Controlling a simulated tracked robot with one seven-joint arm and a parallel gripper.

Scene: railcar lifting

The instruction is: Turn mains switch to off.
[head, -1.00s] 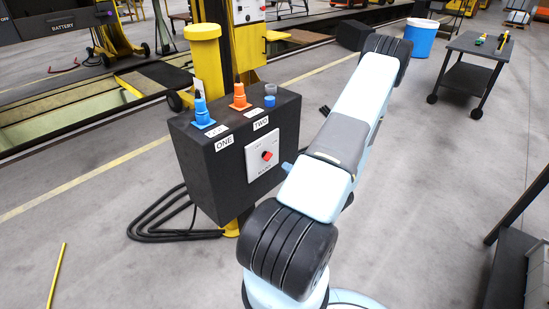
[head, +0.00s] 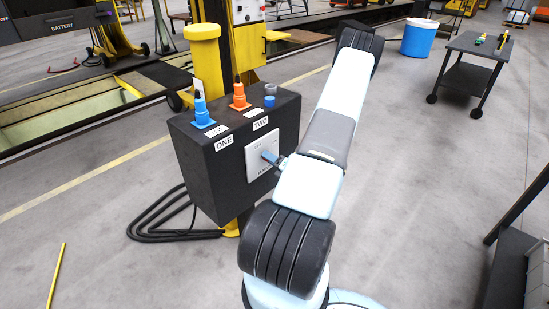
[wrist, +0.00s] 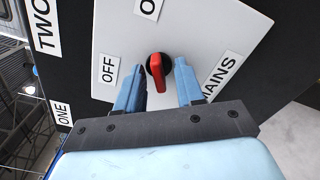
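The mains switch is a red knob (wrist: 157,72) on a black round base, on a white plate (wrist: 115,35) marked OFF, MAINS and a partly cut-off label starting with O. In the wrist view the red handle stands roughly upright, not turned sideways at the OFF label (wrist: 109,70). My gripper (wrist: 160,82) is open, with one blue finger on each side of the knob and gaps visible. In the head view my gripper (head: 272,158) is at the front plate of the dark control box (head: 205,170) and hides the knob.
Blue (head: 202,113) and orange (head: 239,97) cone-shaped controls and a small blue knob (head: 269,101) stand on the box top, with labels ONE and TWO. Black cables (head: 160,222) lie on the floor at left. A yellow post (head: 206,62) stands behind.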

